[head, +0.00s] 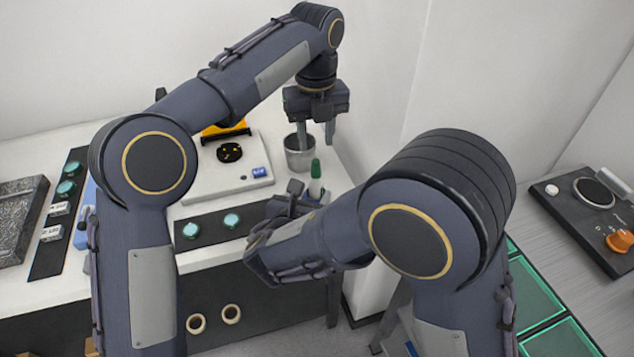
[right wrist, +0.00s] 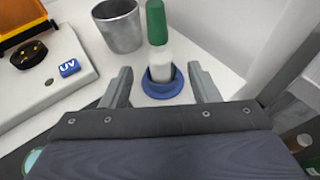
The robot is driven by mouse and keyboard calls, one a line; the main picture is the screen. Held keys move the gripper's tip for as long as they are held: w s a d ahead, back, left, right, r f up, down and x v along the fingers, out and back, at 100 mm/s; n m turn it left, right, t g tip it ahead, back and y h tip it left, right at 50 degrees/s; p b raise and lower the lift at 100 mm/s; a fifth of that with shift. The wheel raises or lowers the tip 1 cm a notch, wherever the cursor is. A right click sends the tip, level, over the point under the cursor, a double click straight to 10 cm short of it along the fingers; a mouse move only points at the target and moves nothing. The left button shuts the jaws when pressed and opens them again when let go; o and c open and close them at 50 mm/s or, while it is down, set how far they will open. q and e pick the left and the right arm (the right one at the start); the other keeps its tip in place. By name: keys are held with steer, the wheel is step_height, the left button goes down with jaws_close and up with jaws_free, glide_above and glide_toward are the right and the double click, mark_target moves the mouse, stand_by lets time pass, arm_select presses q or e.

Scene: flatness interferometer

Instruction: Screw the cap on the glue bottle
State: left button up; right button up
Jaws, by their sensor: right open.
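The glue bottle (right wrist: 160,65) is white and stands upright in a blue round holder (right wrist: 163,88) on the white bench. The green cap (right wrist: 156,22) sits on top of the bottle; I cannot tell whether it is screwed tight. In the head view the cap (head: 316,168) and bottle (head: 315,188) show near the bench's right end. My right gripper (right wrist: 160,82) is open, its fingers on either side of the bottle's lower part with gaps. In the head view my left gripper (head: 317,138) points down above the bottle and beside the metal cup, fingers apart and empty.
A metal cup (right wrist: 120,28) stands just behind the bottle. A white UV device (head: 222,182) with an orange-and-black top lies to the left. A dark strip with teal discs (head: 208,226) runs along the front. A wall stands close on the right.

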mark_target(318, 181)
steer(key=shift+x, duration=3.95)
jaws_close()
